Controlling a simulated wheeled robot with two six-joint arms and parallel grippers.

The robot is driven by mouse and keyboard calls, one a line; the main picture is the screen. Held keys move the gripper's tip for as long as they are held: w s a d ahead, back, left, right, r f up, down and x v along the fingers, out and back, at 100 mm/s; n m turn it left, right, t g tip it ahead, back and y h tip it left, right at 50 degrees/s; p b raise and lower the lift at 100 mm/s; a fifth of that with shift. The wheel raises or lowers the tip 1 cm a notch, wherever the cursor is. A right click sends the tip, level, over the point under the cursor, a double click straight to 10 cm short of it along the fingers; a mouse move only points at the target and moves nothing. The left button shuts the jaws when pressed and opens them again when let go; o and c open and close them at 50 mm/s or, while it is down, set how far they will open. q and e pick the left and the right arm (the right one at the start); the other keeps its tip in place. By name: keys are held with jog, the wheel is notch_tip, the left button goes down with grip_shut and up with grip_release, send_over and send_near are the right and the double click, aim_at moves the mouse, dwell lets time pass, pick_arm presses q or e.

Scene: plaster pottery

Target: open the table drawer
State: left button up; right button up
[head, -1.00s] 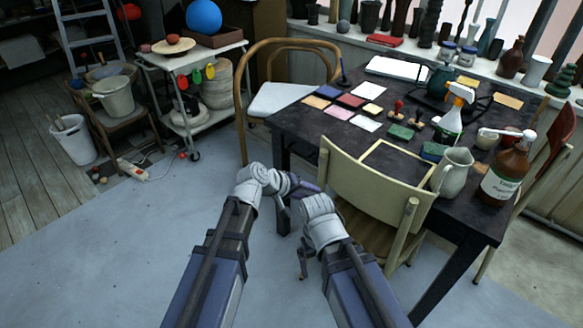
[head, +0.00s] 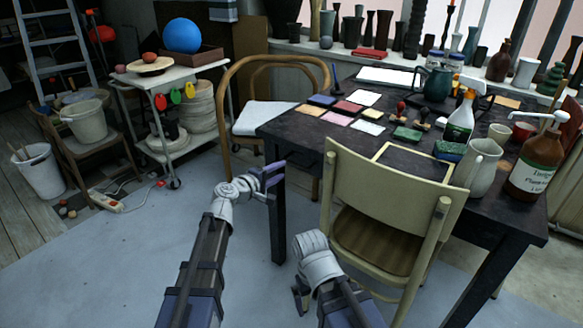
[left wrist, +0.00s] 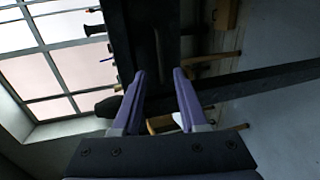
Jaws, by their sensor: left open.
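The dark table (head: 296,130) stands at the right in the head view, its near left corner and leg close to my left gripper. My left gripper (head: 274,174) is open and empty, just in front of that corner, below tabletop height. In the left wrist view the two purple fingers of this gripper (left wrist: 159,75) stand apart, with the table's dark side and leg (left wrist: 270,80) beyond them. A thin line shows on that dark side, but I cannot make out the drawer's outline or handle clearly. My right gripper (head: 300,294) hangs low near the chair, its jaws mostly hidden.
A cream chair (head: 392,188) stands against the table's near side, right of my arms. A bentwood chair (head: 232,97) is behind the left corner. A pitcher (head: 482,168), brown bottle (head: 533,165) and colour tiles crowd the tabletop.

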aim_at(294, 164)
pick_arm(q)
jog(key=b+x, duration=0.1)
jog(key=x, duration=0.6)
grip_shut()
dwell(1.3)
